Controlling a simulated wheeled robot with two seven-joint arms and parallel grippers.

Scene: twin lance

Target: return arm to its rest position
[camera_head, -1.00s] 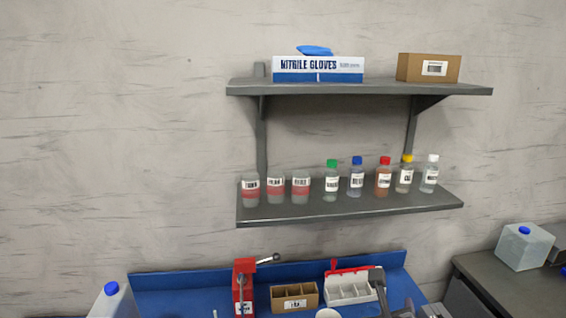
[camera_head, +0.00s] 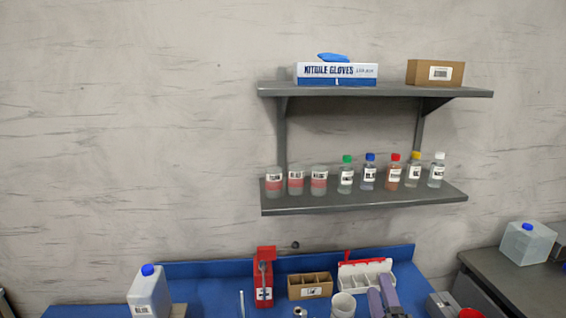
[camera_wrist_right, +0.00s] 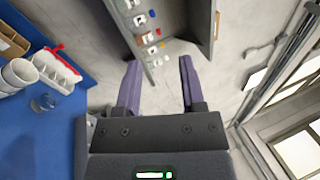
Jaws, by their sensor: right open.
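My right gripper (camera_head: 382,296) shows at the bottom of the head view, its purple fingers in front of the white tray. In the right wrist view the right gripper (camera_wrist_right: 158,78) is open, with nothing between its two purple fingers. It points towards the wall, with the bottle shelf ahead and to the left of its fingers. My left gripper is not in view.
A blue bench (camera_head: 215,286) carries a white jug (camera_head: 149,294), a red device (camera_head: 264,292), a brown divided box (camera_head: 310,291), a white tray (camera_head: 352,275) and cups (camera_head: 343,304). A wall shelf (camera_head: 360,200) holds several bottles. A grey side counter (camera_head: 510,285) stands right.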

